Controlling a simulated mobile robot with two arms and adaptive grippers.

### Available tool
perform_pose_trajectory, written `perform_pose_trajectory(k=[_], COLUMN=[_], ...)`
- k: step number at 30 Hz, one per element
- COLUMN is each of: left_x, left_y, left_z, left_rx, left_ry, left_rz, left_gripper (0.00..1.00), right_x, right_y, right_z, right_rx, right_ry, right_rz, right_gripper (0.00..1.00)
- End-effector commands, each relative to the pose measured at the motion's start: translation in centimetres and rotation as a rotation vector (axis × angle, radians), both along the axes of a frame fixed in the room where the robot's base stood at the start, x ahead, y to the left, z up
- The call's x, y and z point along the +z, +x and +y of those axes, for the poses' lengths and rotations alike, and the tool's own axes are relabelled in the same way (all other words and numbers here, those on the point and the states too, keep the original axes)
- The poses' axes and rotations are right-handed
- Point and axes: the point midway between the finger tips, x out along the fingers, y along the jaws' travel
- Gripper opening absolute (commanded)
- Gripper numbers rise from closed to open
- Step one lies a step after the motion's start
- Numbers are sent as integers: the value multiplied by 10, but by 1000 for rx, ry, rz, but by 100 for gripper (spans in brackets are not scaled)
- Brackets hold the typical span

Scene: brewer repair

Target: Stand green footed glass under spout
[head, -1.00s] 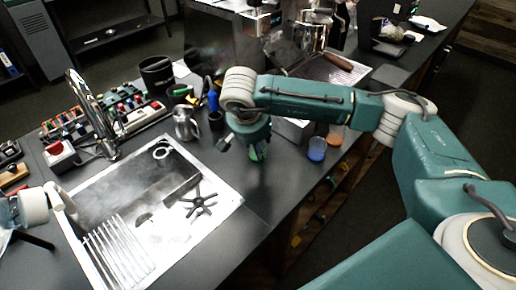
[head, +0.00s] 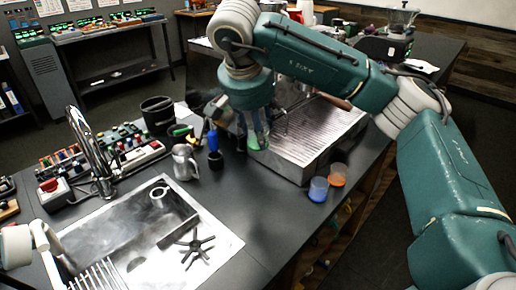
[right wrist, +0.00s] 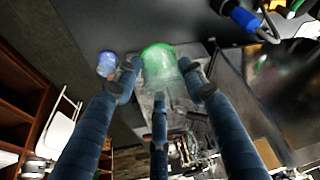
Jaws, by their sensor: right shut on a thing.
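My right gripper (head: 256,140) hangs at the front left of the brewer (head: 310,150) in the head view. It is shut on the green footed glass (head: 254,140), a see-through glass that looks roughly upright. In the right wrist view the green glass (right wrist: 158,62) shows between the dark blue fingers (right wrist: 165,85). The brewer's ridged metal tray (head: 325,127) lies to the right of the glass. My right arm covers much of the brewer's upper part, and I cannot make out the spout clearly. My left gripper does not clearly show.
A blue cup (head: 318,189) and an orange cup (head: 338,175) stand at the counter's right edge. The sink (head: 150,225) is at front left. Bare counter (head: 240,190) lies between.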

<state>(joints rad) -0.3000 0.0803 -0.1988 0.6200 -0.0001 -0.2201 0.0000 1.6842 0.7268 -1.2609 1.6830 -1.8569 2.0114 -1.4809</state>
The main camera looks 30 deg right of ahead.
Motion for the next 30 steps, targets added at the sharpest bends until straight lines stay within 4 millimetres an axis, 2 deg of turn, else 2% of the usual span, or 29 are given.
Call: perform_pose_trajectory(k=[3,8,13,17,21,25,30], left_x=[1,1,1,1,1,1,1], left_y=[0,0,0,0,0,0,0], left_z=[0,0,0,0,0,0,-1], left_rx=[0,0,0,-1,-1,-1,-2], left_ry=[0,0,0,0,0,-1,-1], left_rz=[0,0,0,0,-1,0,0], left_gripper=[56,56,56,56,56,56,56], right_x=[11,15,13,7,-5,-16,-25], right_y=[0,0,-13,-40,-77,-107,-127], right_z=[0,1,16,41,64,77,84], right_rx=[-1,3,84,221,369,469,530], right_ry=[0,0,0,1,1,1,2], right_rz=[0,-1,-14,-28,-25,-13,0], right_gripper=[9,9,9,9,9,9,9])
